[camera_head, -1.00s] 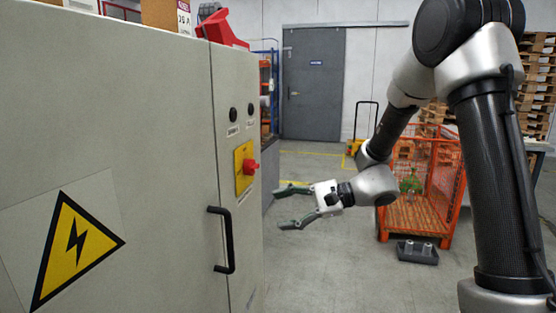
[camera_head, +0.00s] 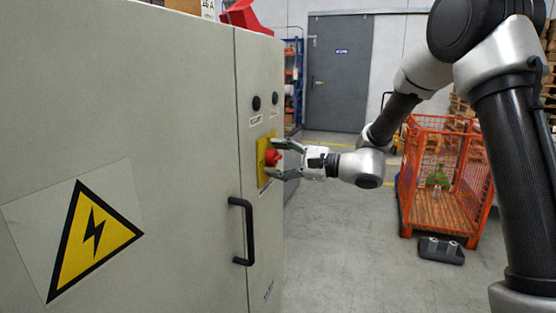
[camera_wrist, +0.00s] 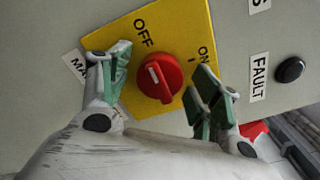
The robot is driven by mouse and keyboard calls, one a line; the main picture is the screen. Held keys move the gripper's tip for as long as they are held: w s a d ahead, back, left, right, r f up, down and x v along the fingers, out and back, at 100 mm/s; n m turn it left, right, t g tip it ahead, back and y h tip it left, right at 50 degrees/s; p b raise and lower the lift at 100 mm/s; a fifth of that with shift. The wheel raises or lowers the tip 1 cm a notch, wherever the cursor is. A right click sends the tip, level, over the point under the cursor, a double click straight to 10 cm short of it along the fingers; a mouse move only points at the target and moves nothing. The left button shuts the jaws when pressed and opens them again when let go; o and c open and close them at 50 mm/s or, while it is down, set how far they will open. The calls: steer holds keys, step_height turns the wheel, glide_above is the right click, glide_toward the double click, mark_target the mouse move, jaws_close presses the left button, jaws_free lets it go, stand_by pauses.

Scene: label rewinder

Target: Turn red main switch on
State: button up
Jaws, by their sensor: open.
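The red main switch (camera_head: 271,158) is a round knob on a yellow plate (camera_head: 262,176) on the grey cabinet's narrow side. In the wrist view the red knob (camera_wrist: 160,77) sits on the yellow plate (camera_wrist: 180,22), marked OFF and ON. The white line on the knob points up and left, toward the OFF mark. My gripper (camera_head: 284,160) is open at the knob. In the wrist view the green fingers of my gripper (camera_wrist: 160,88) stand on either side of the knob, with gaps showing between them and it.
The grey cabinet (camera_head: 150,60) fills the left, with a black door handle (camera_head: 245,230) below the switch. Two black buttons (camera_head: 265,101) are above it. The floor between is free.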

steer(key=shift+c, duration=0.3)
steer(key=c, duration=1)
steer(key=shift+o, duration=0.2)
steer(key=shift+m, duration=0.3)
steer(key=m, duration=0.3)
steer(key=shift+m, duration=0.4)
steer(key=m, duration=0.4)
steer(key=shift+m, duration=0.3)
steer(key=m, duration=0.4)
steer(key=shift+m, duration=0.3)
steer(key=m, duration=0.4)
steer(key=shift+f, duration=0.1)
